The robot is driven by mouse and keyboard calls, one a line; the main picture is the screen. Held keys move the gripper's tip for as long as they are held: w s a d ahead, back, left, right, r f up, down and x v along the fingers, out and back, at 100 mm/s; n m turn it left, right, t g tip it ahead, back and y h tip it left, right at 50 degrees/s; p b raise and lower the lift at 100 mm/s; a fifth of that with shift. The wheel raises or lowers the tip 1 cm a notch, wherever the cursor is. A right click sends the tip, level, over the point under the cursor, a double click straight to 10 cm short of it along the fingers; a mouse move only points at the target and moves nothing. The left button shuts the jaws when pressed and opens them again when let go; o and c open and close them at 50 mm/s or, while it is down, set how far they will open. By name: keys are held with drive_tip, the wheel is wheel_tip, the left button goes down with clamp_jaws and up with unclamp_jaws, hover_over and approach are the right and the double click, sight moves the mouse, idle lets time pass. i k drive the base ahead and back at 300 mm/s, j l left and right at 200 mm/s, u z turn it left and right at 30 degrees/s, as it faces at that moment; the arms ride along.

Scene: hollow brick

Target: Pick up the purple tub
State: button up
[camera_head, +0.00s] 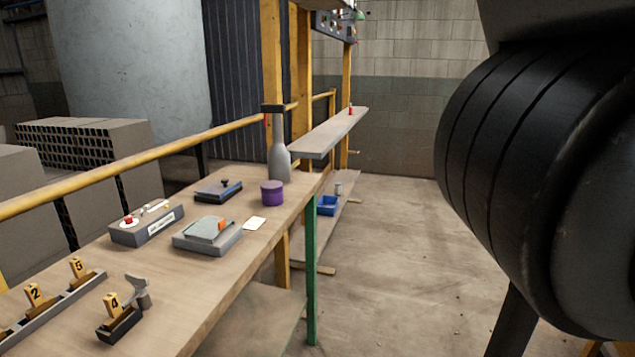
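The purple tub (271,193) is a small, short cylinder with a darker lid. It stands upright on the wooden workbench (190,307), near the bench's right edge and toward its far end. Nothing covers the tub. A large black rounded part of my own arm fills the right side of the view. My gripper is not in view.
Left of the tub are a dark stapler-like item (218,190), a grey box with controls (147,224) and a grey device (208,235). Numbered yellow markers (34,295) stand nearer. A yellow rail (150,148) runs behind the bench. A green post (311,270) stands at its right edge. Open floor (400,250) lies right.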

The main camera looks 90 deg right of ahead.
sight(272, 190)
drive_tip(key=z, duration=1.4)
drive_tip(key=k+j+u, duration=0.1)
drive_tip(key=j+u, duration=0.15)
drive_tip(key=j, duration=0.3)
